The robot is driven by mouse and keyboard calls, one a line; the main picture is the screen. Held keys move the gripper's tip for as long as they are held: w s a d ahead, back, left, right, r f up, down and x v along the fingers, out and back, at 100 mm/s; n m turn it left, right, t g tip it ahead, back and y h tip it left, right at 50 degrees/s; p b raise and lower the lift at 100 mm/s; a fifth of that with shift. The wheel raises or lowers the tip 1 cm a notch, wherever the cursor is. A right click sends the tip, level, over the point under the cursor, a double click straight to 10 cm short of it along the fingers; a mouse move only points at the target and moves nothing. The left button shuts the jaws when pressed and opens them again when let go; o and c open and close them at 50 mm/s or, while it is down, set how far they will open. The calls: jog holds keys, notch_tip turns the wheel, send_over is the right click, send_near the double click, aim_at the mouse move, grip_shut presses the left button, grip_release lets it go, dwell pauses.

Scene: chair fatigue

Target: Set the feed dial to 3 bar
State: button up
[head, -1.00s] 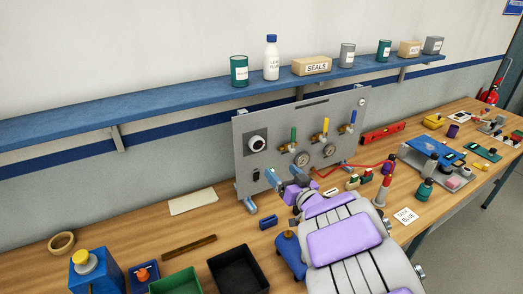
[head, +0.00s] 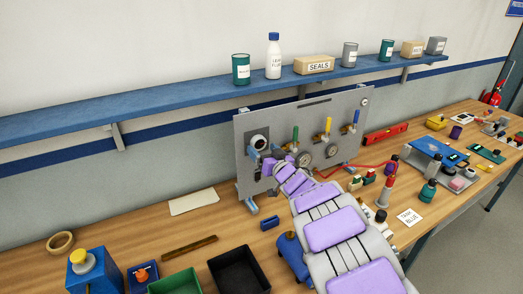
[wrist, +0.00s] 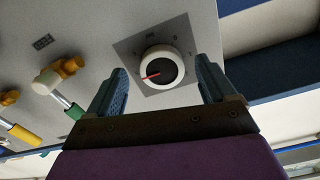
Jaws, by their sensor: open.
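The feed dial (head: 258,142) is a round knob with a white rim and dark face at the upper left of the grey panel (head: 310,112). In the wrist view the dial (wrist: 161,67) sits on a square grey plate, and its red pointer points to the left and slightly down in that picture. The scale marks are too small to read. My gripper (wrist: 160,88) is open and empty, with its two blue fingers on either side of the dial in the picture. I cannot tell whether they touch it. In the head view my arm hides part of the panel below the dial.
A red hose (head: 345,168) runs rightward from the panel. Black (head: 240,268) and green bins stand in front. A shelf (head: 180,96) is above.

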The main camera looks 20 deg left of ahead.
jog(key=shift+x, duration=0.85)
jog(key=shift+r, duration=0.1)
jog(key=c, duration=1.1)
